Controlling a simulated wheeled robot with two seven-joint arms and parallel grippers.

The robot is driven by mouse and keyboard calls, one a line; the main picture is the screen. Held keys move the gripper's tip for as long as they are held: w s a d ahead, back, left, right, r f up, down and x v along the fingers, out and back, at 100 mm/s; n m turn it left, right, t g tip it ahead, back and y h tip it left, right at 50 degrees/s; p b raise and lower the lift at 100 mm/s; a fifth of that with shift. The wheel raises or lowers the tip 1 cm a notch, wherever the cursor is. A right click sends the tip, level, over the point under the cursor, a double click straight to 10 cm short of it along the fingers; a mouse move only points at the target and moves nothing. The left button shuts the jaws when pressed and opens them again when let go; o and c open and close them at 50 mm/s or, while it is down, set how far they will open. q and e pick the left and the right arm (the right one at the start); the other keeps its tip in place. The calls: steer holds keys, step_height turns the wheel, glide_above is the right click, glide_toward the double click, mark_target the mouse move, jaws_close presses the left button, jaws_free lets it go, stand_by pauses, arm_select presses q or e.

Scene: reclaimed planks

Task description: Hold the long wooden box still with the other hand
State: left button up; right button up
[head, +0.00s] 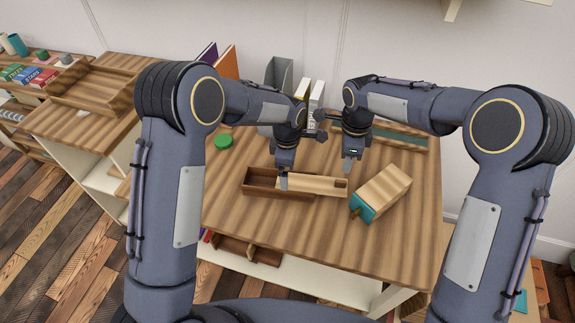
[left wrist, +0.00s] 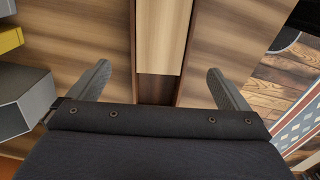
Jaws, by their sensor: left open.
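The long wooden box (head: 262,191) lies on the table, with dark brown walls. Its light wooden lid (head: 315,185) sticks out past the box's right end and has a dark notch near its own right end. My left gripper (head: 284,184) is over the box, near its middle. In the left wrist view its two fingers (left wrist: 160,88) are spread apart, with the dark box (left wrist: 157,89) and the lid (left wrist: 163,38) showing between them. My right gripper (head: 350,171) is above the lid's right part; its finger gap is too small to make out.
A wooden block-like box with a teal end (head: 385,190) lies right of the lid. A green round object (head: 223,141) is at the left back. Folders and grey holders (head: 278,78) stand along the back. The table (head: 300,238) is clear in front.

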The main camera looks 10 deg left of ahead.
mark_target(312, 181)
arm_select(q)
step_height(312, 181, down, 8)
stand_by(0.5)
steer(key=c, duration=1.2)
arm_select(e)
steer(key=c, duration=0.6)
arm_select(q)
steer(key=shift+d, duration=0.1)
arm_select(e)
steer(key=d+y, duration=0.2)
steer(key=d, duration=0.1)
steer(key=d+y, duration=0.2)
steer(key=d, duration=0.2)
steer(key=shift+d+f, duration=0.15)
jaws_close()
steer(key=x, duration=0.9)
steer(key=shift+w+f, duration=0.1)
steer(key=shift+f, duration=0.25)
